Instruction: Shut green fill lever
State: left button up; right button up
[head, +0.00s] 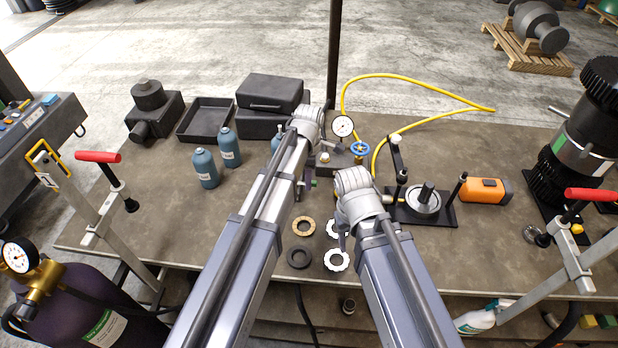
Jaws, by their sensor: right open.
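A block with a pressure gauge (343,126) and a blue handwheel (360,149) stands mid-table, partly hidden behind my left arm. A tiny green bit (314,183) shows just right of my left forearm; I cannot tell if it is the green fill lever. My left gripper (303,186) is mostly hidden by its own arm near the block, so its jaws cannot be made out. My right gripper (343,241) is open, pointing down in front of the block and above the rings, largely covered by its wrist.
Blue bottles (205,168), a black tray (205,120) and black cases (270,92) stand left and behind. A yellow hose (420,80) loops at the back. A round fixture (423,198) and an orange tool (483,190) lie right. Rings (337,260) lie in front.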

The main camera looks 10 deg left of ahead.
pick_arm(q)
jog(key=shift+o, duration=0.9)
jog(key=shift+r, duration=0.1)
notch_tip(320, 180, up, 8)
jog(key=p, duration=0.8)
pick_arm(e)
notch_tip(320, 180, up, 8)
pick_arm(q)
jog(key=shift+f, duration=0.2)
pick_arm(e)
jog(key=shift+f, duration=0.15)
